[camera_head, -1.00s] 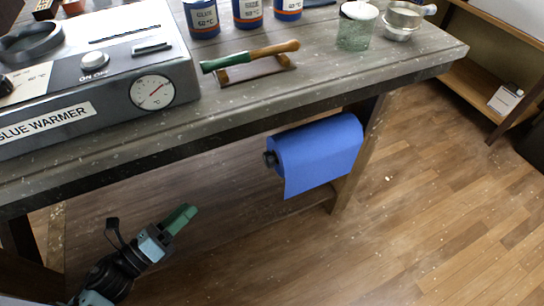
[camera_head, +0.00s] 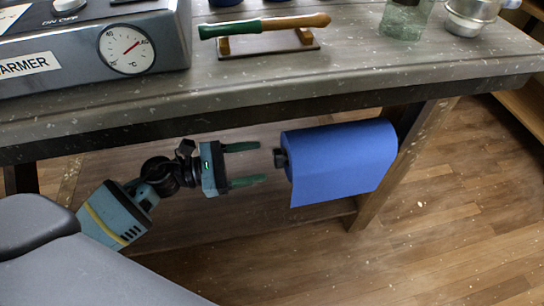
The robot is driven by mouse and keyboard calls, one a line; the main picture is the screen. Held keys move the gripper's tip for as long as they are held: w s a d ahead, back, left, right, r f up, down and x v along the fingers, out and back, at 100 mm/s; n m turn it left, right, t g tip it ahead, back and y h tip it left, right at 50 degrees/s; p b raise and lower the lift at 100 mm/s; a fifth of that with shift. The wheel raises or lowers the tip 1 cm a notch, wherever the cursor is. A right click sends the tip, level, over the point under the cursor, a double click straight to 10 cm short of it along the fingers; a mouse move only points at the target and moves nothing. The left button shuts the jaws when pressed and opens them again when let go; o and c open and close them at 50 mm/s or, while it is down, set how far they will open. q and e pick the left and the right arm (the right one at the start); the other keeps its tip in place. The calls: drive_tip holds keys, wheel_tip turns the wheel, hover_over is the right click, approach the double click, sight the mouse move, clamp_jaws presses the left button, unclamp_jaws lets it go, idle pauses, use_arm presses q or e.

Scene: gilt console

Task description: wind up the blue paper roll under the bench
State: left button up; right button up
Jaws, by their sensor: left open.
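The blue paper roll (camera_head: 342,160) hangs under the bench top, near the right-hand leg. A short flap of paper hangs down at its front. A dark knob (camera_head: 280,158) sticks out of its left end. My left gripper (camera_head: 262,164) is open, with its two green fingers one above the other and pointing right at the knob. The fingertips are a little left of the knob and look apart from it. Nothing is between the fingers. My right gripper is not in view.
The bench (camera_head: 270,95) has its front edge just above my left gripper and the roll. A bench leg (camera_head: 400,165) stands right behind the roll. On top are a glue warmer (camera_head: 95,50), a green-and-wood tool on a stand (camera_head: 265,26) and a glass jar (camera_head: 405,18). Wooden floor lies clear at right.

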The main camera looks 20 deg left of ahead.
sight(274, 159)
use_arm(q)
drive_tip(key=x, duration=0.4)
drive_tip(key=shift+w+d, duration=0.1)
drive_tip(key=shift+d, duration=0.05)
drive_tip(key=shift+w+d, duration=0.15)
drive_tip(key=shift+d, duration=0.05)
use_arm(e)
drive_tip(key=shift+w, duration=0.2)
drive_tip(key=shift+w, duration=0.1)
use_arm(q)
drive_tip(key=shift+c, duration=0.8)
drive_tip(key=c, duration=0.8)
